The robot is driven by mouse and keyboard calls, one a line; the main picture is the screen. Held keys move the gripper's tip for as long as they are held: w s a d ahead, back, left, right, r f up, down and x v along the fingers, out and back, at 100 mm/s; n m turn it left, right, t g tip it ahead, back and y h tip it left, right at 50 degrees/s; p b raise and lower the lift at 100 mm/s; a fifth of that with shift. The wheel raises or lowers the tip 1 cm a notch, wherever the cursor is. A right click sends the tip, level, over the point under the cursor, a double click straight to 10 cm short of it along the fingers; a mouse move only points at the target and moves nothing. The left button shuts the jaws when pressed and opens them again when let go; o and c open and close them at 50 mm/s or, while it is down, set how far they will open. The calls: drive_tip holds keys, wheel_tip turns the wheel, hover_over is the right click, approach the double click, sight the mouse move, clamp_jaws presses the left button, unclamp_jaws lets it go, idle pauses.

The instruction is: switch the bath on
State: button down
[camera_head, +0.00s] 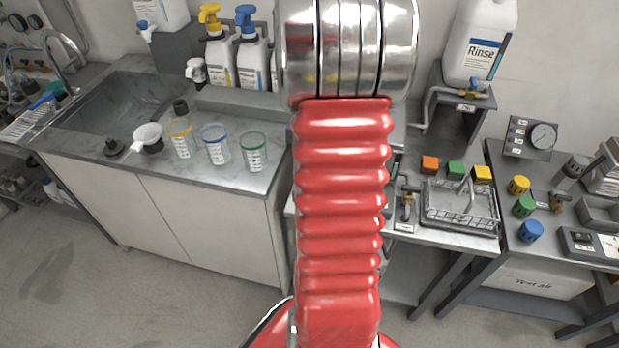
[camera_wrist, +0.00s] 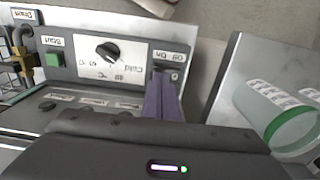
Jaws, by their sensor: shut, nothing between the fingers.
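The bath's control panel (camera_wrist: 115,60) shows upside down in the wrist view. It has a black dial (camera_wrist: 108,52) with temperature marks, a green Start button (camera_wrist: 54,60) and a small switch (camera_wrist: 173,75) labelled Off and On. My gripper (camera_wrist: 162,76) is shut and empty, its purple fingers reaching to the switch's edge and covering part of it. I cannot tell whether they touch it or which way it is set. In the head view my red-sleeved arm hides my gripper and the panel.
A green-rimmed beaker (camera_wrist: 290,130) stands on the counter right of the panel in the wrist view. In the head view, a wire basket (camera_head: 460,207) sits right of my arm, and a sink (camera_head: 115,100) lies left.

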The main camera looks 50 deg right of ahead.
drive_tip(key=shift+f, duration=0.7)
idle(0.9)
wheel_tip(320, 180, up, 7)
idle(1.2)
idle(0.5)
drive_tip(key=shift+s+f, duration=0.1)
drive_tip(key=a+r+n+t, duration=0.2)
drive_tip(key=a+r+n, duration=0.2)
drive_tip(key=a, duration=0.8)
drive_tip(key=s+a+r+n+t, duration=0.1)
drive_tip(key=a+r+n, duration=0.4)
drive_tip(key=a, duration=0.7)
drive_tip(key=s+a+r+n+t, duration=0.1)
drive_tip(key=a+r+n, duration=0.3)
drive_tip(key=a, duration=0.8)
drive_tip(key=shift+r+t, duration=0.15)
drive_tip(key=shift+t, duration=0.65)
